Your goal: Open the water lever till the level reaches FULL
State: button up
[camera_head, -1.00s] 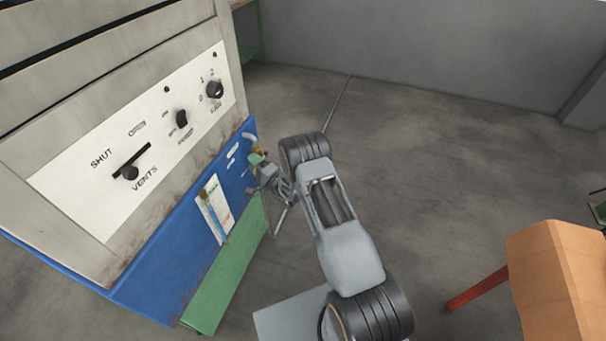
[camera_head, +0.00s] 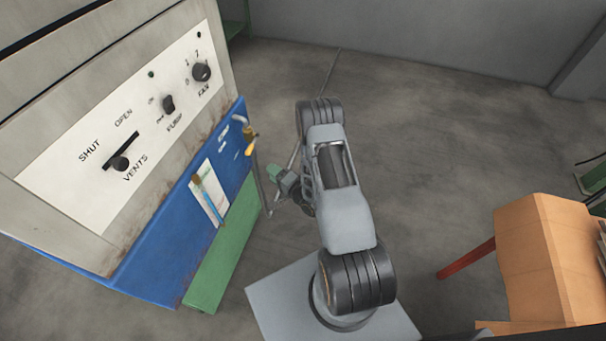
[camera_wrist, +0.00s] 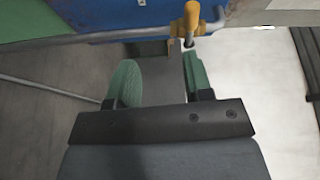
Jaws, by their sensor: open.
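The yellow water lever (camera_head: 250,141) sits on the pipe at the right end of the blue panel. It also shows at the top of the wrist view (camera_wrist: 191,20), just beyond the fingers and right of centre. My gripper (camera_head: 277,177) is open and empty, to the right of and below the lever in the head view, apart from it. Its green finger pads show in the wrist view (camera_wrist: 160,78) with nothing between them. The white level gauge (camera_head: 210,193) with a narrow tube is on the blue panel; its marks and level are too small to read.
A grey pipe (camera_head: 262,187) bends down beside the lever, close to my gripper. The cabinet's white panel (camera_head: 70,165) carries the vents slider and knobs. A green ledge (camera_head: 225,255) runs below the blue panel. Orange boxes (camera_head: 545,255) stand at right. Floor behind is clear.

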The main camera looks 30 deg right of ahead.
jog(key=s+d+f+n+g+h, duration=0.3)
jog(key=d+f+n+g+h, duration=0.15)
jog(key=f+g, duration=0.35)
jog(key=s+r+n+g+h+p, duration=0.1)
jog(key=s+r+n+g, duration=0.1)
jog(key=r, duration=0.6)
jog(key=s+a+r+n+g+h+p, duration=0.1)
jog(key=s+r+n+g, duration=0.1)
jog(key=s+r+g, duration=0.2)
jog(key=s+r+n+g+h+p, duration=0.1)
jog(key=s+r, duration=0.5)
jog(key=r, duration=0.6)
jog(key=shift+s+a+n+g, duration=0.15)
jog(key=shift+a+n+g, duration=0.05)
jog(key=shift+n+g, duration=0.65)
jog(key=shift+r, duration=0.1)
